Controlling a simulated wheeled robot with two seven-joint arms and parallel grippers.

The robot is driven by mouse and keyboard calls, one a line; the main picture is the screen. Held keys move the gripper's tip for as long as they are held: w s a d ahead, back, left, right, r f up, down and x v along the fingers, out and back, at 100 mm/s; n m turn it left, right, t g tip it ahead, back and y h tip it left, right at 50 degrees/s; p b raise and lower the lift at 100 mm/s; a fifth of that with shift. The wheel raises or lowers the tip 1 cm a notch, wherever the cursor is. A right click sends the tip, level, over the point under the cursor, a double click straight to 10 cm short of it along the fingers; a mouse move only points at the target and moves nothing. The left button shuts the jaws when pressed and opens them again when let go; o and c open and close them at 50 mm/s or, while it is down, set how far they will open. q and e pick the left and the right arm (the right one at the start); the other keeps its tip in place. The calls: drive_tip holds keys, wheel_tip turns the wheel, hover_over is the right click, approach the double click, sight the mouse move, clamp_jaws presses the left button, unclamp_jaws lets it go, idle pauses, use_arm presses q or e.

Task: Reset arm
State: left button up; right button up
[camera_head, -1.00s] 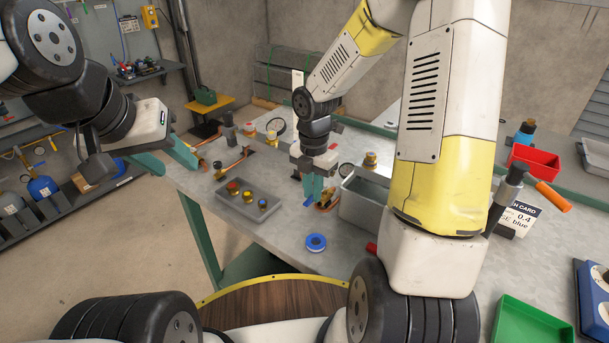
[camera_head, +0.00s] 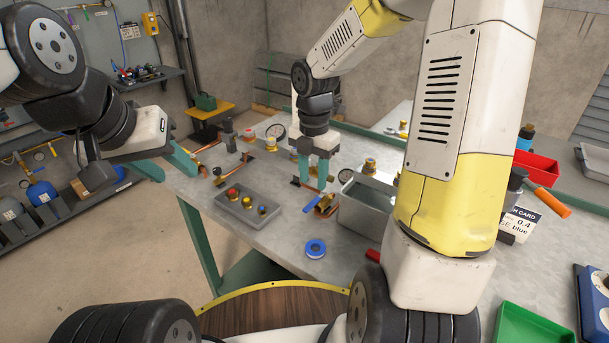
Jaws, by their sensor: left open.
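My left gripper (camera_head: 168,163) is at the left, beyond the left edge of the workbench. Its teal fingers are apart with nothing between them. My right gripper (camera_head: 312,176) points down over the middle of the bench. Its two teal fingers show a gap, just above and behind a brass valve with a blue lever (camera_head: 319,203). The valve stays on the bench, and I cannot tell whether a fingertip touches it. My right arm's large yellow and white link hides part of the bench to the right.
The workbench (camera_head: 290,240) holds a grey tray of brass fittings (camera_head: 232,214), a blue tape roll (camera_head: 315,249) and a grey bin (camera_head: 352,213). Copper pipework (camera_head: 228,168) lies near the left gripper. A red bin (camera_head: 538,166) and green tray (camera_head: 530,328) stand right.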

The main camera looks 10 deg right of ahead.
drive_tip(key=shift+r, duration=0.6)
drive_tip(key=s+d+r+m+t+y, duration=0.1)
drive_tip(key=s+r+m+t, duration=0.2)
drive_tip(key=s+r+m, duration=0.4)
drive_tip(key=s+d+r+m+t+y, duration=0.1)
drive_tip(key=s+r+m+t, duration=0.2)
drive_tip(key=m, duration=1.6)
drive_tip(key=s+r, duration=0.4)
drive_tip(key=s, duration=0.2)
drive_tip(key=shift+r+m, duration=0.3)
drive_tip(key=shift+r, duration=0.1)
drive_tip(key=shift+d, duration=0.2)
